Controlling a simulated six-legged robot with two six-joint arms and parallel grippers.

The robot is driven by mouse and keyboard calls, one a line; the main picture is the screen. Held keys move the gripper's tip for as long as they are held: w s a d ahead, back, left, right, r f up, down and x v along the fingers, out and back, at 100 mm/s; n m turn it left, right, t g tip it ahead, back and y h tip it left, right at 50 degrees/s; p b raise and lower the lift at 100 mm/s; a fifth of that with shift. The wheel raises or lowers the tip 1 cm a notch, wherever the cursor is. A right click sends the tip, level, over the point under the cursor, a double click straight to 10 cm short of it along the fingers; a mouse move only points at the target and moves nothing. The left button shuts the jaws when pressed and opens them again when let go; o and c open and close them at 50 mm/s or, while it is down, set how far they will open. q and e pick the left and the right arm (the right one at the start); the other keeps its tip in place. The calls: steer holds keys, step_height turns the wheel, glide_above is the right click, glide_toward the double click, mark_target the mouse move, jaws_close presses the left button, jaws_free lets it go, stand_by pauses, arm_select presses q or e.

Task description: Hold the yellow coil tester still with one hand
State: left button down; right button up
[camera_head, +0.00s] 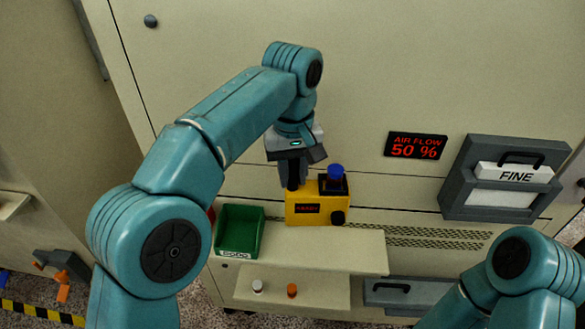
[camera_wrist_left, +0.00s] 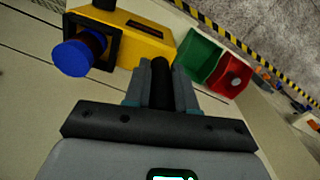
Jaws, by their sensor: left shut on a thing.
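The yellow coil tester (camera_head: 317,217) stands upright on the pale shelf, with a red-lettered display on its front and a blue-topped part (camera_head: 335,172) on its upper right. It also shows in the left wrist view (camera_wrist_left: 142,46). My left gripper (camera_head: 293,183) comes down from above at the tester's left end. Its fingers (camera_wrist_left: 160,85) are close together around a dark upright part, which looks like a black post of the tester; the contact itself is partly hidden. My right gripper is out of view; only part of that arm shows at lower right.
A green bin (camera_head: 238,237) stands left of the tester, with a red bin (camera_wrist_left: 231,78) beyond it. A lower shelf (camera_head: 310,292) holds a white and an orange piece. A grey drawer marked FINE (camera_head: 458,196) is at right. The shelf right of the tester is clear.

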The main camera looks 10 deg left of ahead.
mark_target(293, 221)
arm_select(q)
steer(key=shift+s+f+b, duration=0.1)
steer(key=shift+f+b, duration=4.3)
steer(key=shift+f, duration=2.45)
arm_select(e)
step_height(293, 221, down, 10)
arm_select(q)
steer(key=shift+f+b, duration=0.55)
steer(key=shift+f, duration=0.05)
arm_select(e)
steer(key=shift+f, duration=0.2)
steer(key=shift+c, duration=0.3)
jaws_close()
